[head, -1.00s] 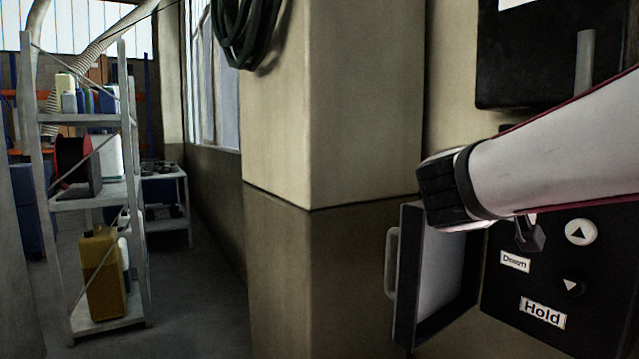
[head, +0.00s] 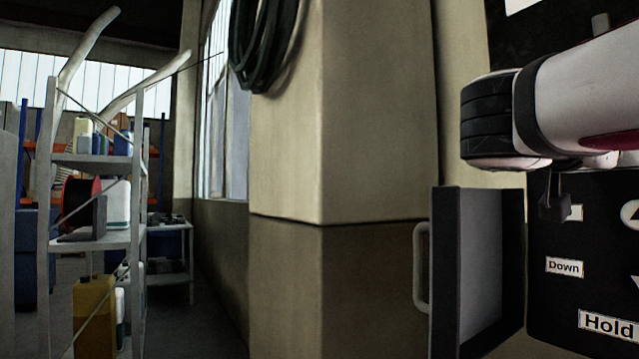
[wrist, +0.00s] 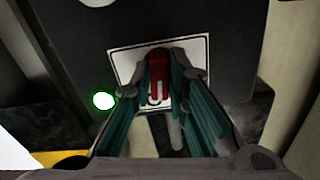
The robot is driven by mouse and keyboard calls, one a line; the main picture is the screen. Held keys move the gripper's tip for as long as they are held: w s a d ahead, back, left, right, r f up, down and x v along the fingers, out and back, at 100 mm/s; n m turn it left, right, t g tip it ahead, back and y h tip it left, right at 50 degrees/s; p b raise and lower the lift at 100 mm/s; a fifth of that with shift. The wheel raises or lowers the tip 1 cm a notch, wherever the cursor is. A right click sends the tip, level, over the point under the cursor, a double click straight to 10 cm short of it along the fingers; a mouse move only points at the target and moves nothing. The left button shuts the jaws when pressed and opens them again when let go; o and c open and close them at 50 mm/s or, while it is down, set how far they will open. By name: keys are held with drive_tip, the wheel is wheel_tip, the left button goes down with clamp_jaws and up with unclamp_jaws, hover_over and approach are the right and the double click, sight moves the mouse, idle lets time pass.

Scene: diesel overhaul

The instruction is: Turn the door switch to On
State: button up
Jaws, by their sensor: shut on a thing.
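In the wrist view a red switch handle (wrist: 157,66) stands in front of a white plate with a dark border (wrist: 202,48), on a dark panel. My gripper (wrist: 160,88) is shut on the red handle, with a teal-sided finger on either side of it. The fingers hide the lower part of the handle and most of the plate's marking, so I cannot read the switch's position. In the head view my arm covers this area and the red handle does not show.
A green lit round lamp (wrist: 103,101) is left of the plate. In the head view, a black panel (head: 560,310) carries "Down" and "Hold" labels and buttons. An open cabinet door (head: 480,265) with a handle stands beside it.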

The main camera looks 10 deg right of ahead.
drive_tip(key=shift+s+m+b, duration=0.1)
drive_tip(key=shift+m+b, duration=3.4)
drive_tip(key=shift+b, duration=2.55)
drive_tip(key=o, duration=1.6)
drive_tip(key=shift+c, duration=0.2)
drive_tip(key=b+v, duration=0.2)
drive_tip(key=v, duration=0.5)
